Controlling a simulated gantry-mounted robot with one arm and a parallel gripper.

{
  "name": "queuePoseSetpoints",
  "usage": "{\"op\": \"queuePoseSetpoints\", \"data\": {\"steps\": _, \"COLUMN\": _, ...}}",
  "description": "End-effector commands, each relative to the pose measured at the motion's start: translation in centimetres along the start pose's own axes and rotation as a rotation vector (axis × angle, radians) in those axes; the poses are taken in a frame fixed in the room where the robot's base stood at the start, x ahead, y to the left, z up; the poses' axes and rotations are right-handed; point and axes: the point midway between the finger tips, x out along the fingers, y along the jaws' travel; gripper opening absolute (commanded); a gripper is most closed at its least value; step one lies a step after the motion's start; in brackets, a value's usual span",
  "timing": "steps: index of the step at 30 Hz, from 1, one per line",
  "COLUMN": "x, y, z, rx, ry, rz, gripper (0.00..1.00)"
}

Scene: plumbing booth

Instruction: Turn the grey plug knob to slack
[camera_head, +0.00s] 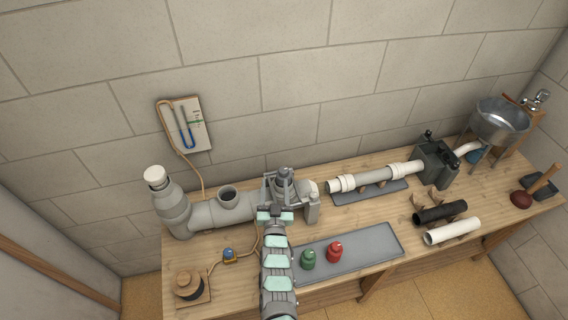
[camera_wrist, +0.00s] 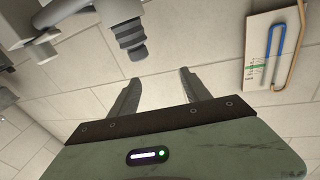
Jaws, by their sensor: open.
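The grey plug knob (camera_wrist: 130,36) is a ribbed, dark grey cylinder near the top of the wrist view, on the grey pipe fitting (camera_wrist: 105,10). In the head view the knob (camera_head: 285,174) shows at the right end of the grey pipe run, partly crowded by my arm. My gripper (camera_wrist: 162,76) is open and empty. Its two fingers point toward the wall, with the knob ahead of the fingertips and a little left in the wrist view. They appear apart from it. In the head view my arm hides part of the fitting.
A gauge board (camera_head: 187,125) with a blue U-tube hangs on the wall. A white-ended pipe (camera_head: 375,176) lies right of the fitting. A capped grey pipe (camera_head: 165,197) rises at left.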

Motion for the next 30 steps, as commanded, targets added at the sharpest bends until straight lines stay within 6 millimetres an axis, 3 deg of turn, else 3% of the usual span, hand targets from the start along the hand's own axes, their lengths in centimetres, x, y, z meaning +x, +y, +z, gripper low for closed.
{"op": "queuePoseSetpoints", "data": {"steps": 11, "x": -1.2, "y": 1.3, "z": 2.2, "rx": -0.06, "ry": -0.069, "rz": 0.192, "gripper": 0.56}}
{"op": "queuePoseSetpoints", "data": {"steps": 17, "x": 0.8, "y": 1.8, "z": 2.6, "rx": -0.062, "ry": -0.066, "rz": 0.193, "gripper": 0.56}}
{"op": "queuePoseSetpoints", "data": {"steps": 30, "x": 7.1, "y": 3.1, "z": 3.1, "rx": -0.056, "ry": -0.067, "rz": 0.195, "gripper": 0.56}}
